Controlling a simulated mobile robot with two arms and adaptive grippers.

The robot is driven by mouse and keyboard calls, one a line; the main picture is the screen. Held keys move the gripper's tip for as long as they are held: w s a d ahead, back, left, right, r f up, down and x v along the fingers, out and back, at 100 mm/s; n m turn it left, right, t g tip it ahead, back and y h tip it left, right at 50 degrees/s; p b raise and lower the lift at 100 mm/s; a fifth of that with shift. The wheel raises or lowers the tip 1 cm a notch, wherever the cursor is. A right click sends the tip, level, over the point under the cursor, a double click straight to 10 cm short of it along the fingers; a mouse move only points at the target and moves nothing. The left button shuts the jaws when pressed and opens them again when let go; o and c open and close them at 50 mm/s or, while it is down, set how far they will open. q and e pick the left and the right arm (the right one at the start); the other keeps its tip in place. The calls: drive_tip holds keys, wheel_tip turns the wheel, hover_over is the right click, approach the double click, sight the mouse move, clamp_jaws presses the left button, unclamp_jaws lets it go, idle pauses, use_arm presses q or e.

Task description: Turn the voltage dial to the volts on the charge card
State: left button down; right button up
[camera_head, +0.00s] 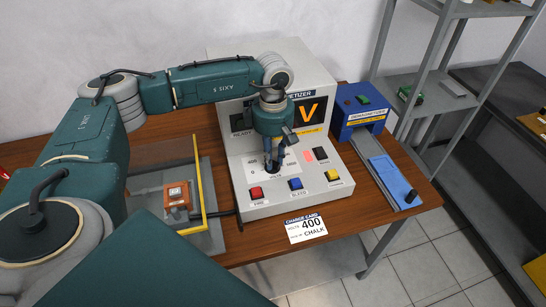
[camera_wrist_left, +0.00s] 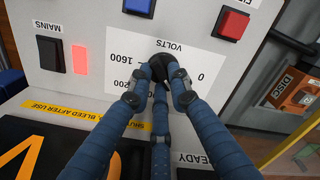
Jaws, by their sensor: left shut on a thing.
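The charge card (camera_head: 306,229) lies at the table's front edge and reads 400 volts, with the word CHALK below. The magnetizer (camera_head: 290,209) is a pale console with a sloped panel. My left gripper (camera_head: 273,170) points down at the panel's white dial plate. In the left wrist view, my left gripper (camera_wrist_left: 160,76) has its fingers shut on the black voltage dial (camera_wrist_left: 159,66). The plate (camera_wrist_left: 120,56) shows VOLTS, 0, 1600 and a partly covered number ending in 200. The dial's pointer is hidden by the fingers.
Red (camera_head: 256,193), blue (camera_head: 295,184) and yellow (camera_head: 332,175) buttons line the panel's front. A black MAINS switch (camera_wrist_left: 48,53) sits beside a lit red lamp (camera_wrist_left: 80,60). A blue device (camera_head: 361,113) stands right; an orange disc fixture (camera_head: 177,195) stands left.

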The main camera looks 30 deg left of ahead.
use_arm(q)
drive_tip(key=shift+w, duration=0.1)
drive_tip(key=c, duration=1.6)
unclamp_jaws()
wheel_tip(320, 180, up, 12)
drive_tip(key=shift+r, duration=0.1)
use_arm(e)
drive_tip(key=shift+d, duration=0.1)
